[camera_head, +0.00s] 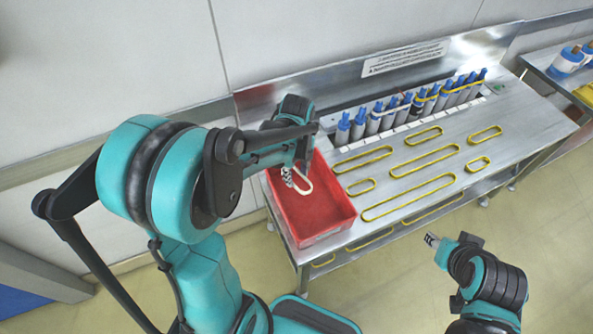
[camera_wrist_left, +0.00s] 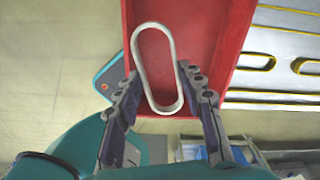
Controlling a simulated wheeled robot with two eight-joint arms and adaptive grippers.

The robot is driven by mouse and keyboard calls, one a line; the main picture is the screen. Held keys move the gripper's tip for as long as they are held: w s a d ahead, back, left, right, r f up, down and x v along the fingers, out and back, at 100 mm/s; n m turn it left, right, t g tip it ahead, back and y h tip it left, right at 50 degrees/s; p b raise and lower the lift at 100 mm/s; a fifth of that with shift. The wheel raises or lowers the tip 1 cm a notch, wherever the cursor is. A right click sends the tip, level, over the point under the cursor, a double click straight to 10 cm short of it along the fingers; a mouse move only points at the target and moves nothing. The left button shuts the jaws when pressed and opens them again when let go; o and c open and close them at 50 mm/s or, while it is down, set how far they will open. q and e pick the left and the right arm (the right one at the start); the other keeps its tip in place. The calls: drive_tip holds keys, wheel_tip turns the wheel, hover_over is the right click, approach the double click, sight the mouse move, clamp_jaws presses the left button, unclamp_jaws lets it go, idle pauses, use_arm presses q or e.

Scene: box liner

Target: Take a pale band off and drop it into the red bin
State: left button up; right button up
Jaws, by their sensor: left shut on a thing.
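A pale, elongated band (camera_head: 304,184) is at my left gripper (camera_head: 289,176), over the red bin (camera_head: 343,213). In the left wrist view the pale band (camera_wrist_left: 138,62) stretches out between the two fingers of my left gripper (camera_wrist_left: 160,76), with the red bin (camera_wrist_left: 225,45) behind it. The left gripper is shut on the band. The gripper and arm cover the bin's far left part; the visible bin floor looks empty. My right gripper (camera_head: 433,241) is away from the bin, in front of the table, and too small to tell if open.
Several yellow bands (camera_head: 410,197) lie flat on the metal table (camera_head: 480,185) right of the bin. A row of blue-topped cylinders (camera_head: 374,120) stands along the back, some with yellow bands around them. Another table (camera_head: 550,65) stands at far right.

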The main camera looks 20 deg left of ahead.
use_arm(q)
wheel_tip(320, 180, down, 13)
drive_tip(key=b, duration=1)
drive_tip(key=o, duration=1)
wheel_tip(320, 180, up, 12)
drive_tip(key=s+d+n+t, duration=0.1)
drive_tip(key=s+n+t, duration=0.1)
drive_tip(key=n, duration=0.5)
drive_tip(key=s+d+n+t, duration=0.1)
drive_tip(key=s+n, duration=0.3)
drive_tip(key=n, duration=0.4)
drive_tip(key=s+d+r+n+t, duration=0.1)
drive_tip(key=s+d+n+t, duration=0.1)
drive_tip(key=n, duration=0.6)
drive_tip(key=shift+s+t, duration=0.9)
drive_tip(key=shift+t, duration=0.2)
